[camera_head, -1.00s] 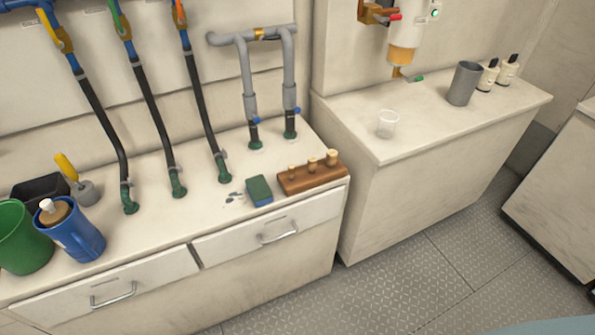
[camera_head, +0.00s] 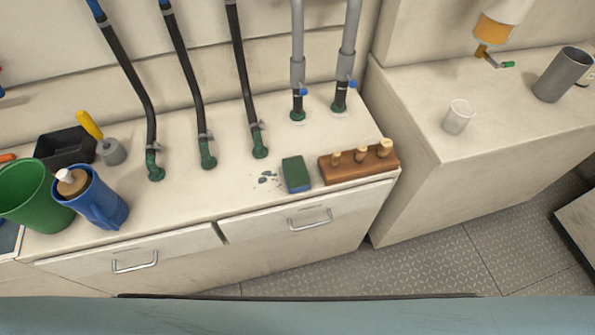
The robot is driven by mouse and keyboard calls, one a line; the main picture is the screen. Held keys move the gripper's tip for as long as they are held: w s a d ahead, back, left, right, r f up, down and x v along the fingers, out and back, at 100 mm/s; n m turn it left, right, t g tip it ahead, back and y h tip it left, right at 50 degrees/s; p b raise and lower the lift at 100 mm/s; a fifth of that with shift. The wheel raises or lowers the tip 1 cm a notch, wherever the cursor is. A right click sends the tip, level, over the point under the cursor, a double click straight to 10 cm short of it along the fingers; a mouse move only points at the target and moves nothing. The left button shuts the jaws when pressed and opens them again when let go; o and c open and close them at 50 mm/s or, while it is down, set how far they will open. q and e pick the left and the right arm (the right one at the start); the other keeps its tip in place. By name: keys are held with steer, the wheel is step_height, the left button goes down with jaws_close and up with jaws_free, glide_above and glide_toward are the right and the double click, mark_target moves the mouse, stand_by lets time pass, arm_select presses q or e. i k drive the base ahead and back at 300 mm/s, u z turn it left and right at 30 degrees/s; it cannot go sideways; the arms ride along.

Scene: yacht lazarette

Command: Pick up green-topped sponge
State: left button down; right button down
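The green-topped sponge (camera_head: 296,174) lies on the pale counter, green face up, with a blue lower part showing on its side. It is near the counter's front edge, above the right drawer. Neither of my grippers is in view, and nothing touches the sponge from above.
A wooden block with several pegs (camera_head: 358,162) stands close right of the sponge. Black hoses on green fittings (camera_head: 259,142) rise behind it. A blue jug (camera_head: 98,203), green bucket (camera_head: 28,194) and black bin (camera_head: 67,147) stand left. A clear cup (camera_head: 458,117) stands on the right counter.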

mark_target(298, 178)
steer(key=u, duration=0.55)
steer(key=k, duration=1.25)
steer(key=z, duration=0.3)
steer(key=i, duration=0.8)
steer(key=z, duration=0.55)
steer(key=i, duration=0.7)
steer(key=u, duration=0.25)
